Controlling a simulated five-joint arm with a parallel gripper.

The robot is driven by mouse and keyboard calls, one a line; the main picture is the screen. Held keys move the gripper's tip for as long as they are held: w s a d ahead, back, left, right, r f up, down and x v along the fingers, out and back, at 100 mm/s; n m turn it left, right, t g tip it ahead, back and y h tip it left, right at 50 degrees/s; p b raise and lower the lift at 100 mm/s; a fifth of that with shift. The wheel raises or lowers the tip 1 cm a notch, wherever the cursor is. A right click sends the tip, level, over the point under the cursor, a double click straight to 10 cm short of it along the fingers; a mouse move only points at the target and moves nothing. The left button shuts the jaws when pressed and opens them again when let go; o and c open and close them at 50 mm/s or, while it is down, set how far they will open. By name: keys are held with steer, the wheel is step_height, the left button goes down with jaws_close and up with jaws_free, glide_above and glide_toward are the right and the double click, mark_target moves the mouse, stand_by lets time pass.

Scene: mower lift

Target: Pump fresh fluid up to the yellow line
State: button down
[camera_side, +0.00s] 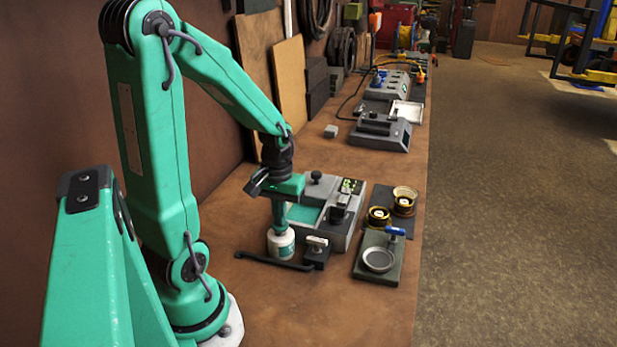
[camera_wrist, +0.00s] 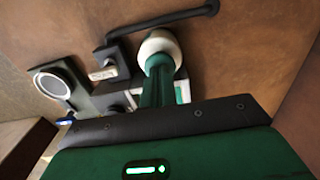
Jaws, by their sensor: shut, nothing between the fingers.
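My gripper (camera_side: 280,224) points down in the side view, its green fingers shut and empty. Their tips are at the top of a small white bottle with a teal mark (camera_side: 281,246); I cannot tell whether they press on it. In the wrist view the fingers (camera_wrist: 158,66) end at a round white top (camera_wrist: 160,42). Right of the bottle is a grey unit (camera_side: 336,236) with a teal panel (camera_side: 304,214), a black knob (camera_side: 316,177) and a small green-lit display (camera_side: 350,186). I cannot make out a yellow line or a fluid level.
A black bar handle (camera_side: 272,262) lies in front of the bottle, beside a small black block (camera_side: 316,253). A dish on a green plate (camera_side: 378,260) and two brass-coloured cups (camera_side: 404,199) stand right. The bench front is clear.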

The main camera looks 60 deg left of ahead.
steer(key=shift+r, duration=2.8)
steer(key=shift+d+r, duration=0.1)
steer(key=d+r+m+t, duration=0.2)
steer(key=d+r+m, duration=0.2)
steer(key=d, duration=0.3)
steer(key=s+d+r+m+t, duration=0.1)
steer(key=d+r+m+t, duration=0.2)
steer(key=d+r+m, duration=0.2)
steer(key=shift+s+d+r+t, duration=0.15)
steer(key=shift+d+r+t, duration=0.2)
steer(key=shift+d, duration=0.8)
